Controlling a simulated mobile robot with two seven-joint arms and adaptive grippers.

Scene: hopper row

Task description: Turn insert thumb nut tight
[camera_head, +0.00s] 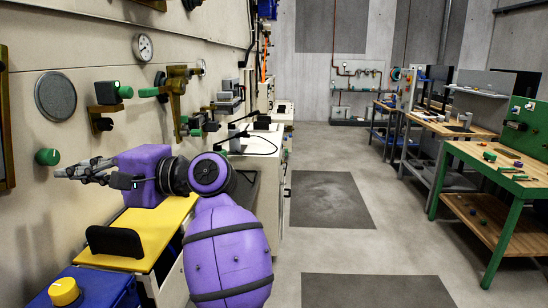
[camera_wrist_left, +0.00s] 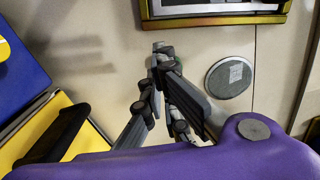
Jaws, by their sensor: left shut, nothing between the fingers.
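My left gripper (camera_head: 62,172) reaches in toward the cream panel at the left, its fingers shut and empty. A round green knob (camera_head: 47,157) on the panel sits just above and left of the fingertips in the head view. I cannot tell for sure whether it is the insert thumb nut. In the left wrist view the shut fingers (camera_wrist_left: 160,50) point at the panel, and a small bit of green (camera_wrist_left: 190,68) shows behind them, mostly hidden. Whether the fingertips touch the knob is not clear. My right gripper is not in view.
A round grey disc (camera_head: 56,97) sits on the panel above the knob; other green-handled fittings (camera_head: 112,92) stick out to its right. Below are a yellow-topped unit (camera_head: 150,235) and a blue box with a yellow knob (camera_head: 64,291). The floor to the right is clear.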

